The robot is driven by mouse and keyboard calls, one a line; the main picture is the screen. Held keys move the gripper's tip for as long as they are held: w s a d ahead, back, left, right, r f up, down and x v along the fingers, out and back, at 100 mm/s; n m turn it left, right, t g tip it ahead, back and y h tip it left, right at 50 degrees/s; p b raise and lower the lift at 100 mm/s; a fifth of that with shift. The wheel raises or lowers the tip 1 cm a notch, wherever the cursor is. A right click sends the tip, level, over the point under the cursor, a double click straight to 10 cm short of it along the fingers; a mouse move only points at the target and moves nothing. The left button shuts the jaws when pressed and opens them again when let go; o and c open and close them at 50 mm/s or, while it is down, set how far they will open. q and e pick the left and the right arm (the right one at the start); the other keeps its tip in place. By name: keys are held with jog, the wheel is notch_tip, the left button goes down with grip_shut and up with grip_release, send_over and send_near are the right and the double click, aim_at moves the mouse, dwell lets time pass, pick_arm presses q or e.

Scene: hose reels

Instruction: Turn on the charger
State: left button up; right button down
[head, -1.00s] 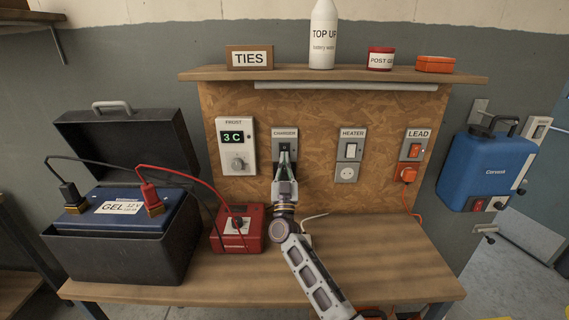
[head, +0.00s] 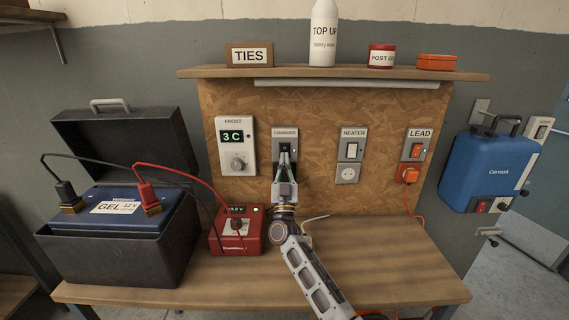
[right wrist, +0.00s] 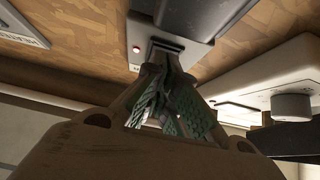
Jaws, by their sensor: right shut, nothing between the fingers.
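The switch plate labelled CHARGER (head: 285,134) is on the chipboard panel. My right gripper (head: 284,154) points up at its dark switch, with the fingers closed together and empty. The fingertips cover part of the switch, so its rocker position is hard to read. In the right wrist view the closed green-padded fingers (right wrist: 166,60) meet the switch area of the plate (right wrist: 200,18), and a small red light shows beside it. The red charger box (head: 237,243) stands on the bench with a lit display and a small light. My left gripper is out of view.
A FROST thermostat (head: 237,155) reading 3 C is left of the switch; HEATER (head: 351,150) and LEAD (head: 415,152) switches are to the right. A blue battery (head: 125,212) with clamps sits in an open black case. The bench's right side (head: 400,260) is mostly clear.

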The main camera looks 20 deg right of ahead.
jog(key=v, duration=0.7)
jog(key=shift+s+f, duration=0.25)
jog(key=shift+s, duration=0.05)
jog(key=shift+a, duration=0.1)
dwell(0.3)
jog(key=shift+r+p, duration=0.3)
